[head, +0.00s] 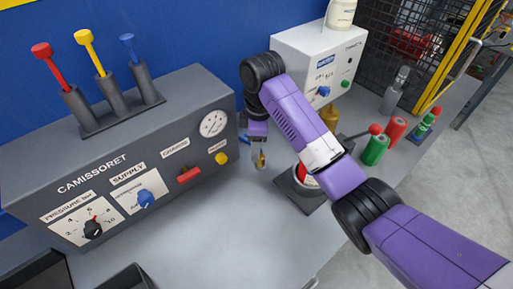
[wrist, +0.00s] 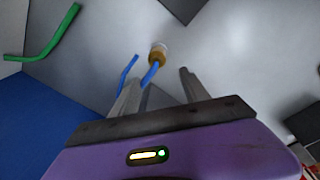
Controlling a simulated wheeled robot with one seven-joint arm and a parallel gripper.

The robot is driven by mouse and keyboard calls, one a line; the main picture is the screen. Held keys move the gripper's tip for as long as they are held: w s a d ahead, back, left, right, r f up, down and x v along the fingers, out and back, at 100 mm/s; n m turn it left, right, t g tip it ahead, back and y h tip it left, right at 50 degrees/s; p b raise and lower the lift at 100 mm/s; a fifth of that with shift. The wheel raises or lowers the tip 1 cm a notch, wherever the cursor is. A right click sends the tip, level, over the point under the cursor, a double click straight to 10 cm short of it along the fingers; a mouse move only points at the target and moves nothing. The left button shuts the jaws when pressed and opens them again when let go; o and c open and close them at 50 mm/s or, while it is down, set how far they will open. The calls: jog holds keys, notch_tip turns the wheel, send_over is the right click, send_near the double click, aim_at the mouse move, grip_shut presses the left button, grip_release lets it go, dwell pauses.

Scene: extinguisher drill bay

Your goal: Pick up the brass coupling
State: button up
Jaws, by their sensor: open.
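A small brass piece (wrist: 157,57), which looks like the brass coupling, lies on the grey bench, with a pale round end and a blue stem. In the wrist view it is just beyond the fingertips of my gripper (wrist: 160,82), and the blue stem reaches back between the fingers. My gripper is open, and nothing is clamped. In the head view my gripper (head: 259,150) points down at the bench right of the control box, with the brass piece (head: 261,162) at its tips, partly hidden. Contact cannot be told.
The grey control box (head: 120,165) with levers stands left of my gripper. A dark holder (head: 297,190) with a red-and-white item is close right. A white box (head: 318,60) and green cylinder (head: 375,150) stand farther right. A green bent tube (wrist: 50,35) lies left in the wrist view.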

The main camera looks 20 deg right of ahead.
aim_at(261, 156)
jog(key=shift+w+d+r+g, duration=0.15)
jog(key=shift+d+r+g, duration=0.25)
jog(key=shift+d+r, duration=0.4)
jog(key=shift+s+d+f+p, duration=0.15)
jog(key=shift+f+p, duration=0.25)
jog(key=shift+f, duration=1.55)
jog(key=shift+s+d+f+p, duration=0.15)
jog(key=shift+f+p, duration=0.2)
jog(key=shift+f, duration=1.55)
jog(key=shift+a, duration=0.1)
grip_shut()
